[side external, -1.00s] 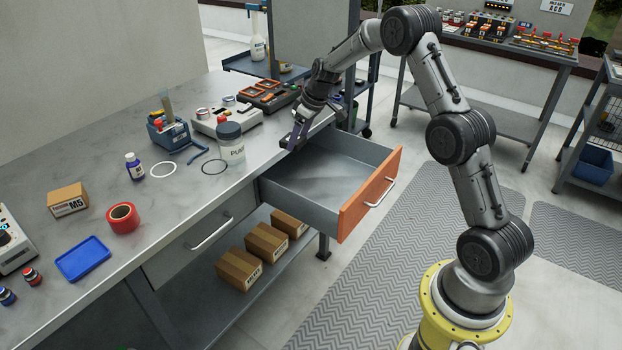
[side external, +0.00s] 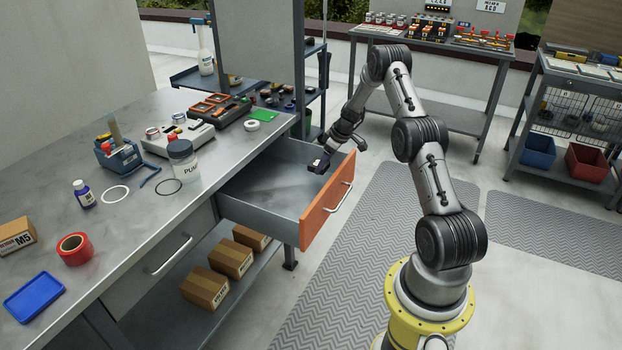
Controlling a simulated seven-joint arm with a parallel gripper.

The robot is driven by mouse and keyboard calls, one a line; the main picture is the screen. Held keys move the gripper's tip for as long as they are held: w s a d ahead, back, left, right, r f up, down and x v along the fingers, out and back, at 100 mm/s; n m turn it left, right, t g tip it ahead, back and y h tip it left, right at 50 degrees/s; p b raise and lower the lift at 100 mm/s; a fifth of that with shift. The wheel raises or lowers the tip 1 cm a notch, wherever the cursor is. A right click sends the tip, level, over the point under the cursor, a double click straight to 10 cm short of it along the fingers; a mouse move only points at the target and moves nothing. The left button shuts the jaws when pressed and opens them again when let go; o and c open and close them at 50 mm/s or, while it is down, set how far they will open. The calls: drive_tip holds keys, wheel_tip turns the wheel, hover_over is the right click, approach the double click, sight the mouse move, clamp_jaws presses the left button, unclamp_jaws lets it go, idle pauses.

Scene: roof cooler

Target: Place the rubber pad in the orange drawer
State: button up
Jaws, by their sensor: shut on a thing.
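The orange drawer (side external: 328,212) is pulled open from the bench, with its orange front and silver handle facing right. Its grey inside (side external: 262,192) looks empty. My gripper (side external: 321,163) is over the open drawer, near the far end of the orange front. It is shut on a small dark block, which I take to be the rubber pad (side external: 318,168). The pad appears to be about level with the drawer's rim or a little above; its exact height is hard to tell. The fingers hide part of it.
Cardboard boxes (side external: 231,258) sit on the shelf below.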

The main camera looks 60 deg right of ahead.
sight(327, 169)
drive_tip(key=shift+f, duration=2.65)
drive_tip(key=shift+f, duration=0.1)
drive_tip(key=o, duration=1.4)
